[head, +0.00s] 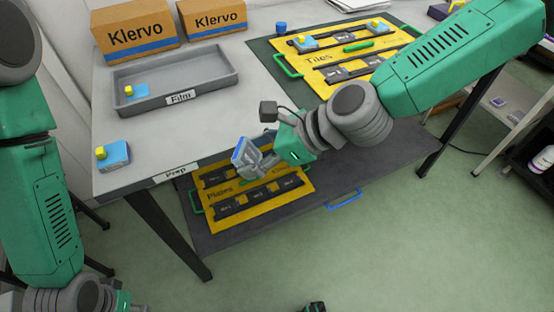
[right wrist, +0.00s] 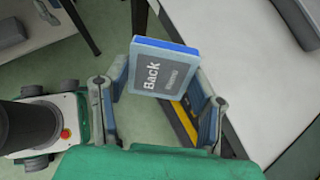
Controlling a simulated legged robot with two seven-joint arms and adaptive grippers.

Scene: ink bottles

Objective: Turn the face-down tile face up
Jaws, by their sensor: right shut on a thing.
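My right gripper (head: 250,160) is shut on a light blue tile (head: 239,152) in front of the table's front edge, above the lower shelf. In the right wrist view, the tile (right wrist: 163,70) sits between the two fingers (right wrist: 163,100), its grey label reading "Back" turned toward that camera. Its other face is hidden there. My left arm shows at the left of the head view, but I cannot make out its gripper.
The Prep table (head: 200,130) holds a grey Film tray (head: 212,80) with a blue-and-yellow piece in it, and another such piece (head: 116,156) at the left corner. A yellow Plates board (head: 245,211) lies on the lower shelf (head: 365,170). A yellow Tiles board (head: 335,56) lies behind right.

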